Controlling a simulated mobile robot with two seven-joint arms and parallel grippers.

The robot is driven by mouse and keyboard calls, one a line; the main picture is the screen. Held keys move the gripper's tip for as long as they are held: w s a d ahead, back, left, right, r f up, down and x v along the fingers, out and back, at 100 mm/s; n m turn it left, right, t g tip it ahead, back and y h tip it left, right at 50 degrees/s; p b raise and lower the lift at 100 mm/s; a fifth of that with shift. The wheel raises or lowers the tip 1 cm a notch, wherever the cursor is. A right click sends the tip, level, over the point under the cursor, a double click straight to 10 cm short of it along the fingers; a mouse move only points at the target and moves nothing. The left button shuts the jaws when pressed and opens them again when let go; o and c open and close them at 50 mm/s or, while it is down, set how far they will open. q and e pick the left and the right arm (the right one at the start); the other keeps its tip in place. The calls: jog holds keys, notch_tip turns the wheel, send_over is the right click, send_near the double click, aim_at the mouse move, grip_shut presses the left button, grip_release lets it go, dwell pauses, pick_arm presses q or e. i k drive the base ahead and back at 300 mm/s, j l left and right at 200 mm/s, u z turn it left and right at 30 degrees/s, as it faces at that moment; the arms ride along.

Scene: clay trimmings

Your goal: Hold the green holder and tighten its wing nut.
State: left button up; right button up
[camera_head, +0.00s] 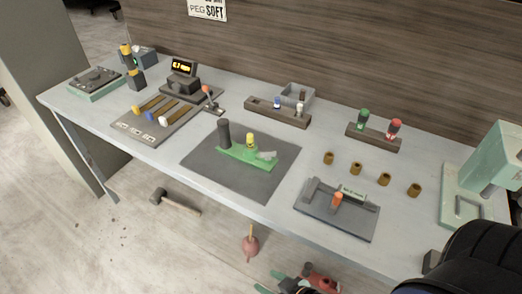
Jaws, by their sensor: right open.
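The green holder (240,156) lies on a dark grey mat (210,176) in the middle of the table. A dark upright cylinder (223,134) stands at its left end and a yellow-topped peg (250,140) near its middle. A pale grey winged piece, which looks like the wing nut (267,155), sits at its right end. My right gripper (431,262) shows only in part at the bottom right, beside a large black part of my arm. It is open, well apart from the holder. My left gripper is not in view.
A grey fixture (330,220) with an orange peg lies right of the mat, with several brown cups (356,168) behind it. A pale green machine (462,200) stands at the right end. A wooden wall backs the table.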

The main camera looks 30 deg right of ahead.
aim_at(268, 155)
jog(key=z, duration=0.45)
jog(key=j+z, duration=0.15)
jog(key=z, duration=0.3)
jog(key=j+z, duration=0.1)
jog(key=z, duration=0.35)
jog(key=j+z, duration=0.75)
jog(key=k+j, duration=0.05)
jog(key=j, duration=0.05)
